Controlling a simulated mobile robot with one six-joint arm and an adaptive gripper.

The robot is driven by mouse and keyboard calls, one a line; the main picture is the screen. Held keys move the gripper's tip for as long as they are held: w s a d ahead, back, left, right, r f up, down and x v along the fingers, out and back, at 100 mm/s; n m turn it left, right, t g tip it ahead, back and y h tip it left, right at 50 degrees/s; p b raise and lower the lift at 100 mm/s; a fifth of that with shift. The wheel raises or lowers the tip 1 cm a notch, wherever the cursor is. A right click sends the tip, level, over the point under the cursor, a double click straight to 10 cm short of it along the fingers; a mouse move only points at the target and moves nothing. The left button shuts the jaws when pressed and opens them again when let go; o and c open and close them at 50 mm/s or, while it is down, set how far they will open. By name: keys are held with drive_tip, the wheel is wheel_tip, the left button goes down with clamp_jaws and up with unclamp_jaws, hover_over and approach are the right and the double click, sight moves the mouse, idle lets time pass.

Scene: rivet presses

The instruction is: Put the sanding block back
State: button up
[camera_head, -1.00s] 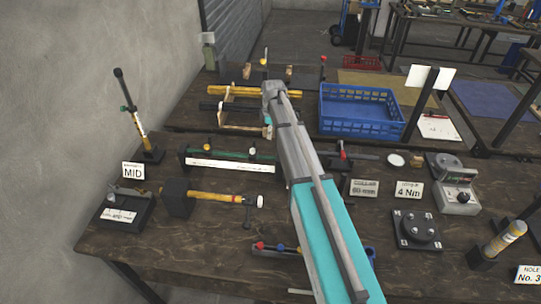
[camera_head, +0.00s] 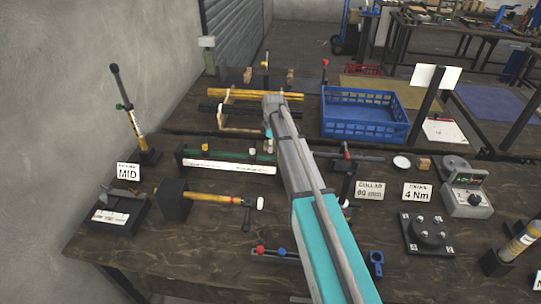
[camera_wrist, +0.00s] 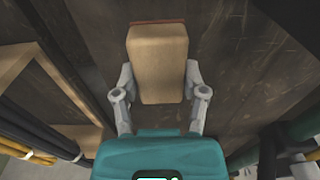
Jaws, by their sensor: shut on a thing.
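The sanding block, a tan block with a reddish layer along its far edge (camera_wrist: 157,55), is between the fingers of my gripper (camera_wrist: 158,74) in the wrist view. My gripper is shut on it, with a grey finger against each side. Dark wooden planks show beyond the block; I cannot tell how far below it they are. In the head view my arm reaches over the bench, and its links hide the gripper's fingers and the block.
A wooden rack with yellow and black rods (camera_head: 272,96) stands by my arm's end. A green rail with a white strip (camera_head: 232,167) lies nearer. A blue crate (camera_head: 364,128) is to the right. Bare bench shows at front left (camera_head: 160,250).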

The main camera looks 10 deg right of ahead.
drive_tip(key=shift+f, duration=0.15)
drive_tip(key=shift+f+b, duration=1.75)
drive_tip(key=shift+b, duration=0.1)
drive_tip(key=shift+f, duration=0.15)
drive_tip(key=o, duration=1)
drive_tip(key=shift+r, duration=0.2)
drive_tip(key=r+p, duration=1.2)
drive_tip(key=shift+s+d, duration=0.1)
drive_tip(key=shift+d, duration=0.15)
drive_tip(key=shift+s, duration=0.1)
